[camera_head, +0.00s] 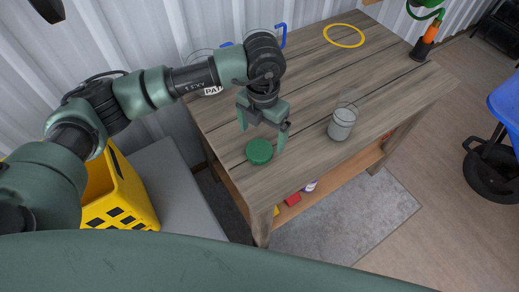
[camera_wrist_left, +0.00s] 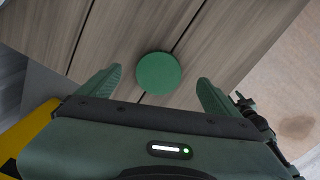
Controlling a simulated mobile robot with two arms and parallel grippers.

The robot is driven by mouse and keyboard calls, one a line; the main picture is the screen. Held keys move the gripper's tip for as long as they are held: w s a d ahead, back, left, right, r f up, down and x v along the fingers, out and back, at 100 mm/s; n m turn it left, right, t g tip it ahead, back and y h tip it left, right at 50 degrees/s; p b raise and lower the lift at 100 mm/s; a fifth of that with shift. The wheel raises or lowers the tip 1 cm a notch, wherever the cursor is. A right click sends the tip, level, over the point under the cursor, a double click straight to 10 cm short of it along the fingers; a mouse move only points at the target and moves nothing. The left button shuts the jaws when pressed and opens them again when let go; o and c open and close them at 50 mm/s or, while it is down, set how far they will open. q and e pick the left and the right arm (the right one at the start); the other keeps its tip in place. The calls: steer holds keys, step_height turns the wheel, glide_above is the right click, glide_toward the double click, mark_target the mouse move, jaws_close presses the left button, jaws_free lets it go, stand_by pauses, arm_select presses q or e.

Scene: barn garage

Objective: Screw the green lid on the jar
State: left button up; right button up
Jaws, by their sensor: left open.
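The green lid (camera_head: 259,151) lies flat on the wooden table near its front left edge. In the left wrist view the round lid (camera_wrist_left: 159,73) sits ahead of and between my open fingers. My left gripper (camera_head: 263,128) is open and empty, pointing down above the table close to the lid; it also shows in the left wrist view (camera_wrist_left: 158,85). The jar (camera_head: 342,121), clear glass with pale contents, stands upright on the table to the right of the gripper, apart from the lid. Its top appears uncovered. My right gripper is not in view.
The wooden table (camera_head: 300,75) also holds a yellow ring (camera_head: 344,35) and an orange-and-black item (camera_head: 425,42) at the back right. A clear container with blue handles is partly hidden behind my left arm. A yellow crate (camera_head: 120,195) stands at left, a blue object (camera_head: 507,105) at right.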

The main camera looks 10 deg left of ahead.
mark_target(261, 148)
arm_select(q)
steer(key=f, duration=0.1)
steer(key=f+b, duration=0.1)
steer(key=f, duration=0.1)
steer(key=f+b, duration=0.1)
steer(key=f, duration=0.1)
steer(key=shift+s+a+f, duration=0.1)
steer(key=shift+s+a, duration=0.05)
steer(key=shift+s, duration=0.1)
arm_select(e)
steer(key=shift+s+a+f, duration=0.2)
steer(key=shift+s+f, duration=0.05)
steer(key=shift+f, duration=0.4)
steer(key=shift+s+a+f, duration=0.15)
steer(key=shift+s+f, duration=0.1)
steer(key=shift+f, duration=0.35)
arm_select(q)
steer(key=c, duration=1.4)
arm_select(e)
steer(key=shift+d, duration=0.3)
